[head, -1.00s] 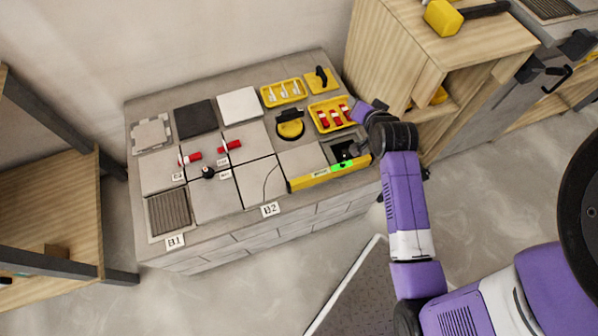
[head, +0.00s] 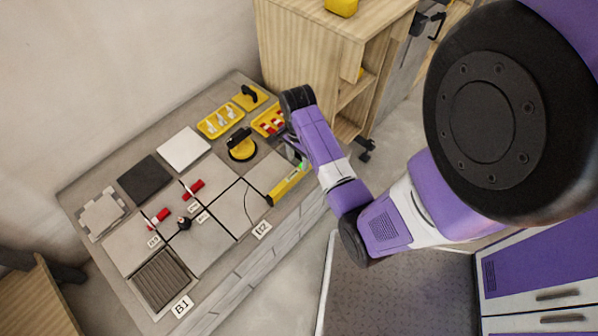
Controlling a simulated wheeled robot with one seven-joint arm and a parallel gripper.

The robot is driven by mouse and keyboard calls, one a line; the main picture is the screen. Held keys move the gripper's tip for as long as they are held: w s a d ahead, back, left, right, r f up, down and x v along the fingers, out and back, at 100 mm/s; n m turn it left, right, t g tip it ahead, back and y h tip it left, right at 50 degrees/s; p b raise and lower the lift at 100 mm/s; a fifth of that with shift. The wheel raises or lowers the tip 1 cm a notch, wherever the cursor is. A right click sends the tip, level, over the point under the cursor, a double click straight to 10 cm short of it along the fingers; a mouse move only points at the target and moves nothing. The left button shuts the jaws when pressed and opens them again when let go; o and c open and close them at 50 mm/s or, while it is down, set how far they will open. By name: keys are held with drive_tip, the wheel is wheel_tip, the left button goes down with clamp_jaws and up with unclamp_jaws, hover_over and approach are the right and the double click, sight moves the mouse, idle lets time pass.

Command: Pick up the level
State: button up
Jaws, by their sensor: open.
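The level is a yellow bar (head: 286,187) with a green vial near its far end. It lies along the right front edge of the tiled worktop (head: 227,273). My gripper (head: 292,148) is open, close to the far end of the level, and is partly hidden by my own wrist and forearm. I cannot tell whether its fingers touch or straddle the bar.
A yellow suction cup (head: 242,148), a yellow tray of white pieces (head: 220,120), a yellow tray of red pieces (head: 268,122) and a yellow trowel (head: 250,95) lie behind. Red clips (head: 194,189) stand among the tiles. A wooden cabinet (head: 310,60) stands behind.

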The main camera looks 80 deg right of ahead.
sight(300, 168)
drive_tip(key=f, duration=0.2)
drive_tip(key=f+b, duration=0.1)
drive_tip(key=f, duration=0.1)
drive_tip(key=s+f, duration=0.1)
drive_tip(key=f, duration=0.1)
drive_tip(key=shift+a, duration=0.1)
clamp_jaws()
drive_tip(key=shift+w, duration=0.1)
idle(1.2)
